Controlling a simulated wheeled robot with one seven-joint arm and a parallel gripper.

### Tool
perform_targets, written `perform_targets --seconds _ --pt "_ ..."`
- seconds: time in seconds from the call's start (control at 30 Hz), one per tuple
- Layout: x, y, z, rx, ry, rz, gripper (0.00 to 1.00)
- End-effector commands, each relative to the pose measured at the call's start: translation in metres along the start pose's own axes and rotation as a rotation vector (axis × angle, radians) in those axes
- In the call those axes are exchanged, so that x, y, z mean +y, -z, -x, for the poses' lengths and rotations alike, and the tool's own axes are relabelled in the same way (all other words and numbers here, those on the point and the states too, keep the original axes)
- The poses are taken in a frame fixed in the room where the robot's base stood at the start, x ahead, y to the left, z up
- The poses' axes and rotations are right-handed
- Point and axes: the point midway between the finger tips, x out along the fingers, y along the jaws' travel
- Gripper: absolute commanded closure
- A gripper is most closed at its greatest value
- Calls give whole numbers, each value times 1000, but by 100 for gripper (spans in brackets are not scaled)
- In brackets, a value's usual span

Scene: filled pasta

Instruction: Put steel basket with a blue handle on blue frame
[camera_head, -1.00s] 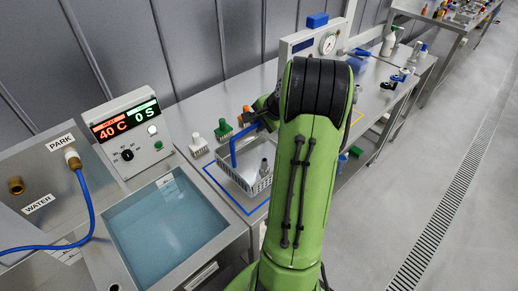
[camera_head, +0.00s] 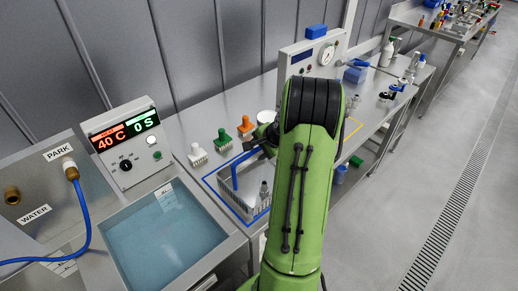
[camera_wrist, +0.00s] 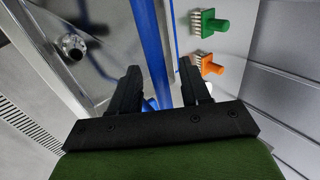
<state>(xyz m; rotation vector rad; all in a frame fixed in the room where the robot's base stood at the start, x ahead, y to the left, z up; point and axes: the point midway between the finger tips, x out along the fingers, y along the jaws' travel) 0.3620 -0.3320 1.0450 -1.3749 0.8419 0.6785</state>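The steel basket (camera_head: 232,198) with its blue handle (camera_head: 235,176) stands on the bench inside the blue frame (camera_head: 222,205), as far as the head view shows; my arm hides its right side. A small metal part (camera_head: 264,190) is in the basket. My gripper (camera_head: 266,140) is at the upper end of the handle, partly hidden by my arm. In the wrist view, its two black fingers (camera_wrist: 157,82) stand apart with the blue handle (camera_wrist: 150,40) running between them, with gaps on both sides. A thin blue frame line (camera_wrist: 173,25) lies to the right of the handle.
White, green and orange brushes (camera_head: 222,137) stand just behind the frame. A water basin (camera_head: 165,232) and a control box (camera_head: 125,140) are to the left. A gauge panel (camera_head: 312,58) and a blue box (camera_head: 355,73) are farther back. A yellow frame (camera_head: 352,128) lies to the right.

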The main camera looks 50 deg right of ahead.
Motion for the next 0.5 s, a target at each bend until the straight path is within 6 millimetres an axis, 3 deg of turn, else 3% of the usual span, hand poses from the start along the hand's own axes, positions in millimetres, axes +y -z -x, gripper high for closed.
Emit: perform_targets --seconds 0.27,0.5 --pt "-3 0 6 2 1 0 53" --pt "-3 2 66 7 4 -1 53"
